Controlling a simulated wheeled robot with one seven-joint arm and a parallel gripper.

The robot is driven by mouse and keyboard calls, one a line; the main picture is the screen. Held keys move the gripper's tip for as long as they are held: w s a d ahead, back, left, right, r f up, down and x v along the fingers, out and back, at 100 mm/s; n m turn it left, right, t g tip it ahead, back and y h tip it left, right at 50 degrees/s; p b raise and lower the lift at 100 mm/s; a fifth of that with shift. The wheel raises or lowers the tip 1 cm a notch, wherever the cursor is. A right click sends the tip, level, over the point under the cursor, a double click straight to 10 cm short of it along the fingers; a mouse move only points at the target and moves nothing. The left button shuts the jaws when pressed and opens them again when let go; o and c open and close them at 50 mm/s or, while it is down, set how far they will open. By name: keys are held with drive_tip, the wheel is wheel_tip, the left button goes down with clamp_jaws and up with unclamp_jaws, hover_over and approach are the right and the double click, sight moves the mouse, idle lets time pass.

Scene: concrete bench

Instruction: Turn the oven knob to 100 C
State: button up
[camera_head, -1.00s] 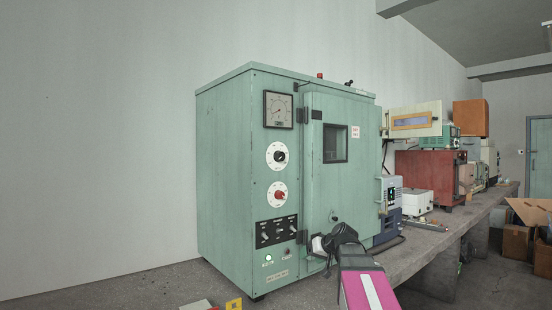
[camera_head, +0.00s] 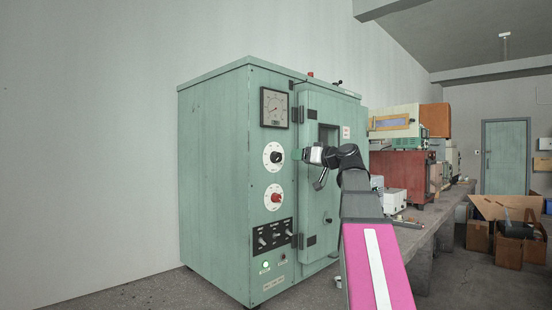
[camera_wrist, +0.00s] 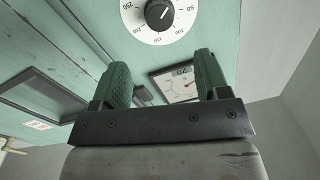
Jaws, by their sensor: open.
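The green oven (camera_head: 215,190) stands on the bench. Its front has an upper black knob (camera_head: 277,157) on a white dial and a lower red knob (camera_head: 276,198) on another. The black knob (camera_wrist: 159,13) is at the top of the wrist view; its dial (camera_wrist: 142,30) bears numbers including 50, 100, 150, 200 and 250. The pointer's exact setting is too small to read. My gripper (camera_head: 308,155) is open and empty, just right of the black knob in the head view. In the wrist view its green fingers (camera_wrist: 162,72) are spread, apart from the knob.
A round-needle gauge (camera_head: 274,108) sits above the black knob and shows between my fingers in the wrist view (camera_wrist: 178,87). The oven door (camera_head: 312,210), with hinges and a window, is beside the knobs. Several boxes and instruments (camera_head: 402,170) stand farther right.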

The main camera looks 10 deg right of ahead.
sight(279, 157)
drive_tip(key=x, duration=1)
drive_tip(key=shift+w+a, duration=0.2)
drive_tip(key=shift+w, duration=0.1)
drive_tip(key=shift+c, duration=0.4)
drive_tip(key=c, duration=0.8)
